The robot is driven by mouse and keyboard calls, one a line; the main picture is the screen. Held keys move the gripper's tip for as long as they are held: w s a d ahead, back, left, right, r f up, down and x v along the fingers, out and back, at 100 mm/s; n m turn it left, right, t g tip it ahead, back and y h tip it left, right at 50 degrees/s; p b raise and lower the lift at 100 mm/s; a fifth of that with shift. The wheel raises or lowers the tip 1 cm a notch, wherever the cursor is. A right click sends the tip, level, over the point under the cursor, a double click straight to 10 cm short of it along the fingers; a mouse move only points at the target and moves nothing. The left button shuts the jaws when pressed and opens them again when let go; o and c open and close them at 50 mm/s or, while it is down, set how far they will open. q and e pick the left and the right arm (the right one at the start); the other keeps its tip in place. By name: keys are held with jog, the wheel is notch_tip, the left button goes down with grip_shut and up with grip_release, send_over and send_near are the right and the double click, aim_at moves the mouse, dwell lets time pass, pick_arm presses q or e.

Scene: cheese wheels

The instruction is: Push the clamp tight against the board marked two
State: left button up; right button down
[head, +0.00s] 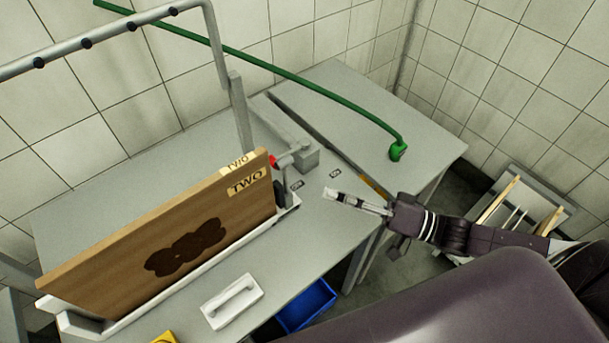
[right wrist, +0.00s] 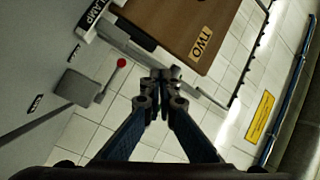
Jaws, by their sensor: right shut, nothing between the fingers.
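The wooden board marked TWO (head: 165,235) stands upright on edge in a white rail (head: 200,262); its marked end also shows in the right wrist view (right wrist: 180,28). A white piece lettered CLAMP (right wrist: 95,18) lies beside that end, with dark parts between it and the board. I cannot tell whether the clamp touches the board. My right gripper (head: 335,193) is shut and empty, to the right of the board's marked end and apart from it. Its closed fingertips show in the right wrist view (right wrist: 161,75). My left gripper is not in view.
A grey block with a lever (right wrist: 78,87) and red knob (right wrist: 121,62) sits on the grey table (head: 100,190) near the clamp. A white handled block (head: 232,300) lies in front of the rail. A blue bin (head: 307,305) is below. A green pipe (head: 300,82) crosses behind.

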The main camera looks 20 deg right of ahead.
aim_at(286, 184)
jog(key=w+d+m+g+b, duration=0.1)
jog(key=w+d+m, duration=0.1)
jog(key=d+m, duration=0.4)
jog(key=s+a+r+p+x, duration=0.1)
jog(key=s+p+x, duration=0.1)
jog(key=x, duration=0.9)
jog(key=shift+w+a+p, duration=0.25)
jog(key=shift+a+p, duration=0.25)
jog(key=shift+p, duration=0.25)
